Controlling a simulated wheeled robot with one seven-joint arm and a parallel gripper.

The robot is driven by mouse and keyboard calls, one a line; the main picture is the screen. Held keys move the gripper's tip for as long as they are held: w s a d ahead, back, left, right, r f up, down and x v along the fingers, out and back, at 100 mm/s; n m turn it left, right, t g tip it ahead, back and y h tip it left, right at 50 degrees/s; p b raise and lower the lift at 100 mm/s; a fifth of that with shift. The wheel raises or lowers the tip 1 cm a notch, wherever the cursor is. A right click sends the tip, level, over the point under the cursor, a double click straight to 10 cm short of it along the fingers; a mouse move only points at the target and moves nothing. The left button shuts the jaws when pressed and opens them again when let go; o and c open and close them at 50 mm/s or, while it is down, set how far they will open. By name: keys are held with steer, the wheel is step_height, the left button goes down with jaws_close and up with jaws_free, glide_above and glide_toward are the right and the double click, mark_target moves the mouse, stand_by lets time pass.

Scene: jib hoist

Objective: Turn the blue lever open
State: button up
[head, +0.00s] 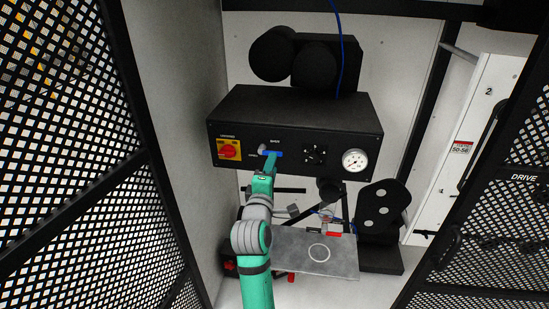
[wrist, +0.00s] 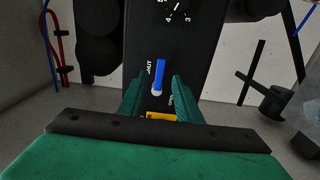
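The blue lever (wrist: 160,73) sits on the front face of a black control box (head: 230,112). In the head view the lever (head: 278,153) lies roughly level, its blue end to the right, partly covered by my gripper (head: 270,158). In the wrist view my gripper (wrist: 159,84) is open, with one green finger on each side of the lever's pale pivot end. A gap shows between the lever and both fingers. The blue end reaches out beyond the fingertips. Whether the fingers are level with the lever in depth is hard to tell.
The box also bears a red knob on a yellow plate (head: 229,150), a black numbered dial (head: 314,154) and a round gauge (head: 355,160). A metal plate with a ring (head: 340,262) lies below. Black mesh panels (head: 70,120) stand on both sides.

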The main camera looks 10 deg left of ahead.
steer(key=shift+w, duration=2.7)
steer(key=shift+c, duration=0.3)
jaws_close()
